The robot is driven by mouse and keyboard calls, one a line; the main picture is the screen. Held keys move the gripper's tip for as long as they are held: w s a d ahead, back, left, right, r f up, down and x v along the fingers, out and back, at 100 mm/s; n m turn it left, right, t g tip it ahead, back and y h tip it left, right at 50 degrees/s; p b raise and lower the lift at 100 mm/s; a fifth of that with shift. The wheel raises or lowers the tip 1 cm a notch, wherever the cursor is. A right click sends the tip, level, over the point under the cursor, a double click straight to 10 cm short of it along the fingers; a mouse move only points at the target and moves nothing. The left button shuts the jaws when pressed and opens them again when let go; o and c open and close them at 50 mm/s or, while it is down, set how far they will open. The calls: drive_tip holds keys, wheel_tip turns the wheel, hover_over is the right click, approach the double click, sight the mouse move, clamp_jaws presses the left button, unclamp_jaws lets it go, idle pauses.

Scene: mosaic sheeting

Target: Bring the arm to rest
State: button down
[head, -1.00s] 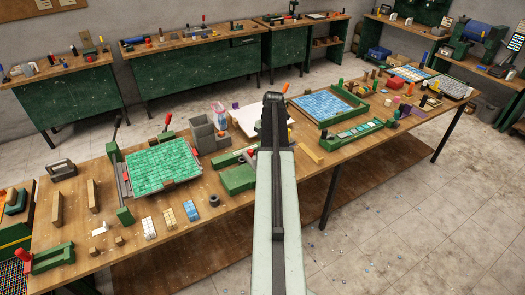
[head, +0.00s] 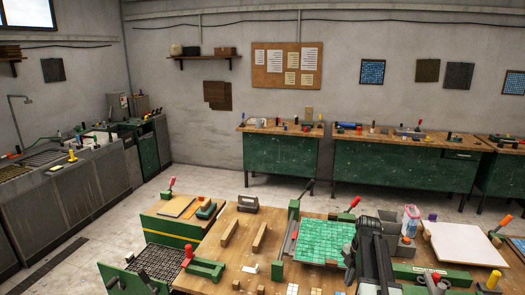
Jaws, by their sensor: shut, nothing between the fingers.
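My arm (head: 377,258) rises from the bottom edge of the head view, right of the middle. It is folded, with a dark joint on top, and stands in front of the right edge of a green tiled sheet (head: 322,241). I cannot make out my gripper's fingers; the end of the arm is not clearly shown. Nothing held can be seen.
The wooden workbench (head: 215,262) is under and around the arm, with a red-knobbed green clamp (head: 205,267), wooden blocks (head: 230,233) and a white board (head: 462,243). Green benches (head: 278,155) line the back wall. Pale floor (head: 215,183) lies between.

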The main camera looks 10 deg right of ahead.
drive_tip(key=s+a+f+m+b, duration=0.1)
drive_tip(key=a+f+b, duration=0.15)
drive_tip(key=a, duration=0.55)
drive_tip(key=a+f+m+b, duration=0.15)
drive_tip(key=a+f, duration=0.25)
drive_tip(key=a, duration=0.4)
drive_tip(key=s+a+f+m+h+b, duration=0.1)
drive_tip(key=s+a+m, duration=0.6)
drive_tip(key=m, duration=1.1)
drive_tip(key=a+b, duration=0.1)
drive_tip(key=a, duration=0.1)
drive_tip(key=shift+s+a+f, duration=0.35)
drive_tip(key=shift+a, duration=0.05)
drive_tip(key=shift+m, duration=0.25)
